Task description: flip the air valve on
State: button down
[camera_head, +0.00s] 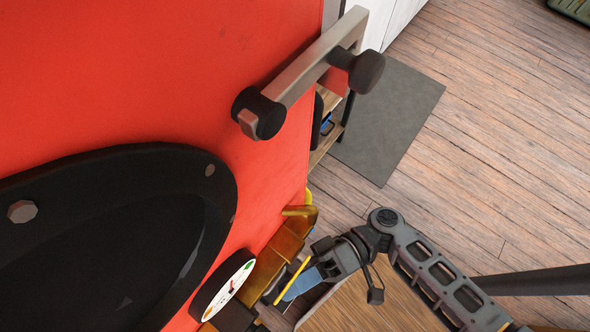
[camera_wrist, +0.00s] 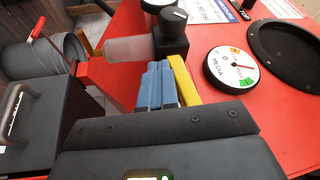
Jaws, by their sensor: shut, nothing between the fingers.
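The air valve's handle looks to be the yellow bar beside my fingers. It shows in the head view (camera_head: 290,282) and the wrist view (camera_wrist: 184,82), on the side of the red cabinet. My gripper (camera_head: 303,284) has blue fingers, shut together with nothing between them; they also show in the wrist view (camera_wrist: 158,86). The fingers lie right alongside the yellow bar; I cannot tell if they touch it. A round white-faced gauge (camera_wrist: 231,70) marked MEDIA is just beyond the bar; it also shows in the head view (camera_head: 226,286). The valve's body is mostly hidden.
The red cabinet (camera_head: 150,70) has a black round port (camera_head: 215,190) and a crank handle (camera_head: 310,70). A dark knob regulator (camera_wrist: 172,38) with a clear bowl (camera_wrist: 128,48) stands near my fingers. A grey bucket (camera_wrist: 55,58) is at left. The wooden floor (camera_head: 480,130) is open.

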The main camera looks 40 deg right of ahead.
jog(key=shift+d, duration=0.1)
jog(key=b+v, duration=0.1)
jog(key=v, duration=0.6)
jog(key=shift+d, duration=0.3)
jog(key=shift+s+f, duration=0.1)
jog(key=shift+s, duration=0.05)
dwell(0.3)
